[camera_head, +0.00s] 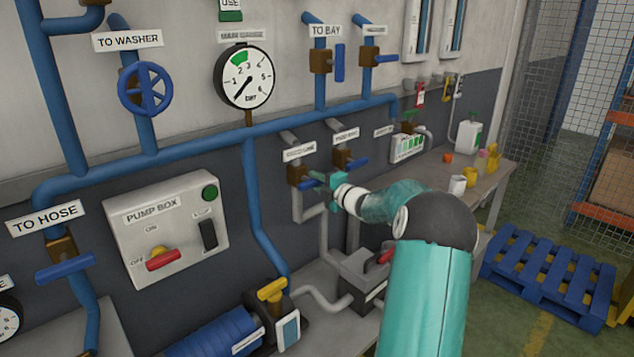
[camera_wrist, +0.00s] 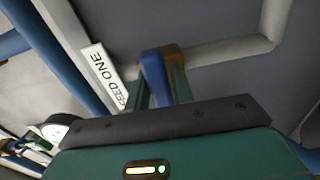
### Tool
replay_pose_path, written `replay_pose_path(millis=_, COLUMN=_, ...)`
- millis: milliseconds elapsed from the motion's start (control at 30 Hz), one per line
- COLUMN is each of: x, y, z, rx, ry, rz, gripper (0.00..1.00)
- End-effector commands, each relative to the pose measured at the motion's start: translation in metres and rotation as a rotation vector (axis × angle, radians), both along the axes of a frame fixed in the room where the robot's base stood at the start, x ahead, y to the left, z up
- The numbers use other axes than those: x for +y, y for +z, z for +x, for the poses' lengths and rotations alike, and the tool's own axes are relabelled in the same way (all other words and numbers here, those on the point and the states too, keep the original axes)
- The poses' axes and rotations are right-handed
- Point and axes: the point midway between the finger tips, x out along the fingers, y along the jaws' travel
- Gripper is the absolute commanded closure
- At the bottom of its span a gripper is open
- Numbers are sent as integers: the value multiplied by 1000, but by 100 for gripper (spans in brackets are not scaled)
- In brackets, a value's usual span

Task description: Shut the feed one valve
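The feed one valve has a brass body (camera_head: 296,174) with a blue lever handle (camera_head: 308,185), below a small white label (camera_head: 299,151) on the wall. The handle points right, across the grey pipe that runs down from the valve. My gripper (camera_head: 322,180) is at the handle's right end. In the wrist view, the blue handle (camera_wrist: 154,78) fills the gap between the two green fingers of my gripper (camera_wrist: 160,92), which look closed on its sides. The label reading FEED ONE (camera_wrist: 103,75) is to the left. The handle's far end is hidden behind my gripper.
A similar valve with a blue handle (camera_head: 356,163) is close on the right. A blue main pipe (camera_head: 225,143) and gauge (camera_head: 244,77) are above. The pump box (camera_head: 166,228) is at left. A bench (camera_head: 480,185) with mugs stands at right.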

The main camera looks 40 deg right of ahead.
Motion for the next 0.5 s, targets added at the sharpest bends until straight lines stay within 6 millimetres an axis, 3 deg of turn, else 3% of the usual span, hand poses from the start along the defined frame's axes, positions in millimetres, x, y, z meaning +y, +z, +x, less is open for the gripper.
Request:
replay_pose_path(millis=100, x=0, y=0, z=0, rx=1, ry=0, rz=0, gripper=58)
replay_pose_path(millis=367, x=0, y=0, z=-1, rx=0, ry=-1, rz=-2, gripper=58)
replay_pose_path(millis=500, x=-1, y=1, z=-10, rx=0, ry=-2, rz=-3, gripper=58)
